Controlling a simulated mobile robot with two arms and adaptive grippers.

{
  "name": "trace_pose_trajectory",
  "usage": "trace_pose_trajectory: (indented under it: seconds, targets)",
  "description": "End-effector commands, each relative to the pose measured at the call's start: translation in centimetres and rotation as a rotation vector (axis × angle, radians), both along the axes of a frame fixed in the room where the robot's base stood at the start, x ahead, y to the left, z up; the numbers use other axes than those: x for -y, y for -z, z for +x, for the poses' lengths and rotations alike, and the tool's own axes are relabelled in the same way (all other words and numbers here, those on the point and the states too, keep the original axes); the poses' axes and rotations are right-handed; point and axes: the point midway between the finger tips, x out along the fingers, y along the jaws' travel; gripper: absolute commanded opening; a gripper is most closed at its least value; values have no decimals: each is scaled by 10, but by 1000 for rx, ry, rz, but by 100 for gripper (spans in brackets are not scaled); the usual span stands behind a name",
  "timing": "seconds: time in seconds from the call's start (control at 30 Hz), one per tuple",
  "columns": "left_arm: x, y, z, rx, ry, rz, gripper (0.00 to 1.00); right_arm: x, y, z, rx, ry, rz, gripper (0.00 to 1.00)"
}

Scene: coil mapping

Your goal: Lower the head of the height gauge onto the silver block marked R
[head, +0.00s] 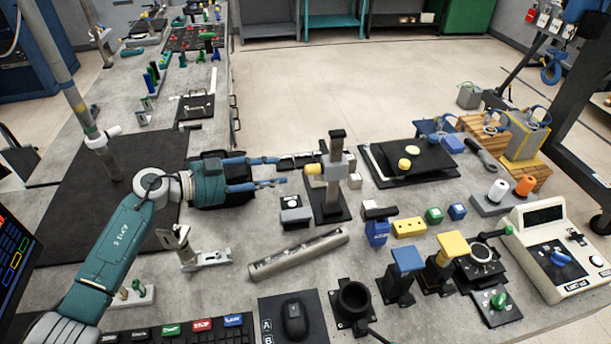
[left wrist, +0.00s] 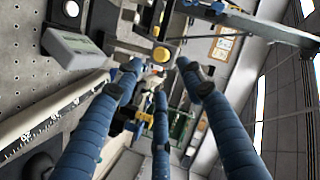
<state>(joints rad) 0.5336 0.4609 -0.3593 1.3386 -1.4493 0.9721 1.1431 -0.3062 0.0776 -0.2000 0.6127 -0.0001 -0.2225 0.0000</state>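The height gauge (head: 336,190) stands upright on a black base, with a dark column, a grey head (head: 337,166) partway up and a yellow knob (head: 313,169) on the head's left side. A small pale block (head: 355,181) is just right of the column; I cannot read any letter on it. My left gripper (head: 281,172) is open and empty, its blue fingers pointing right at the yellow knob and stopping short of it. In the left wrist view a yellow knob (left wrist: 161,54) lies beyond the spread fingers (left wrist: 158,80). My right gripper is not in view.
A small grey device (head: 295,212) sits left of the gauge base. A long grey bar (head: 298,254) lies in front. Blue and yellow blocks (head: 408,228) stand to the right, and a black plate (head: 410,163) lies behind them.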

Motion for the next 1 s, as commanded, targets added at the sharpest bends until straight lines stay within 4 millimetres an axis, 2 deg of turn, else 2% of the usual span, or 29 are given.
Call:
trace_pose_trajectory:
  seconds: [0.2, 0.5, 0.7, 1.0]
  targets:
    - [31, 5, 15, -2, 2, -6, 40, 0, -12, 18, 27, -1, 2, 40]
    - [75, 20, 39, -1, 0, -3, 40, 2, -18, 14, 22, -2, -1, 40]
    - [87, 26, 45, -1, 1, 1, 40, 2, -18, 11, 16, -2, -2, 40]
    - [88, 27, 46, 0, 1, 1, 38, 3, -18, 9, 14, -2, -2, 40]
